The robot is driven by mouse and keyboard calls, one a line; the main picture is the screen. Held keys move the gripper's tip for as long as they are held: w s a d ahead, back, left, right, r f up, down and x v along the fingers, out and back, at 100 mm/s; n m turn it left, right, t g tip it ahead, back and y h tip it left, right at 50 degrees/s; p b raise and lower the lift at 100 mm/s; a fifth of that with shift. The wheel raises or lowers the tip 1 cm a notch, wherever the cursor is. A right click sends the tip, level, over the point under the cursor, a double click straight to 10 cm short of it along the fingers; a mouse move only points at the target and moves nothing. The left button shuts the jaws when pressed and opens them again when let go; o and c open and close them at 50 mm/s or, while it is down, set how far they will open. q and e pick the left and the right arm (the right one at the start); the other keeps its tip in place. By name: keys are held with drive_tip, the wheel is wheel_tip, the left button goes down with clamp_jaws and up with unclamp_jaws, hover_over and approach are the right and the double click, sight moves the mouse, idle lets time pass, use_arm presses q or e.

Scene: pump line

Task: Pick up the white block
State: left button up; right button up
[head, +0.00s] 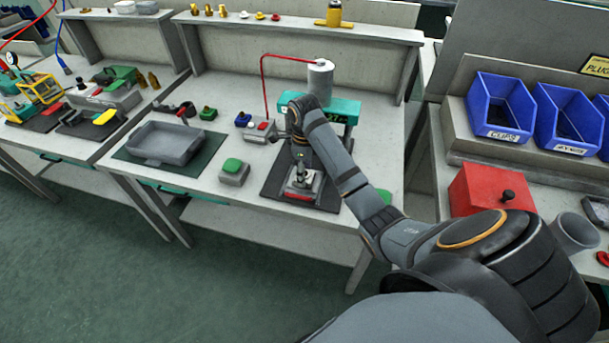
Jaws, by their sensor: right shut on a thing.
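My right gripper (300,171) points down at the teal press in the middle of the bench. It is shut on a small pale block, which I take as the white block (302,182). The block is low over or on the red-edged fixture (300,196) on the dark mat. The fingers partly cover the block, and I cannot tell whether it touches the fixture. My left gripper is not in view.
The teal press (345,107) with its grey cylinder (320,75) stands right behind my forearm. A green-topped box (234,172) and a grey tray (165,143) lie to the left. Blue bins (500,105) and a red box (490,190) stand at the right.

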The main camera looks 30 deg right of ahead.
drive_tip(key=shift+r+p, duration=0.55)
wheel_tip(320, 180, up, 3)
drive_tip(key=p, duration=0.3)
drive_tip(key=shift+r, duration=0.15)
drive_tip(key=s+a+r+p, duration=0.7)
drive_tip(key=s+p, duration=0.4)
drive_tip(key=p, duration=0.2)
drive_tip(key=shift+s+a+r+p, duration=0.3)
drive_tip(key=shift+s+r+p, duration=0.1)
drive_tip(key=shift+r, duration=0.4)
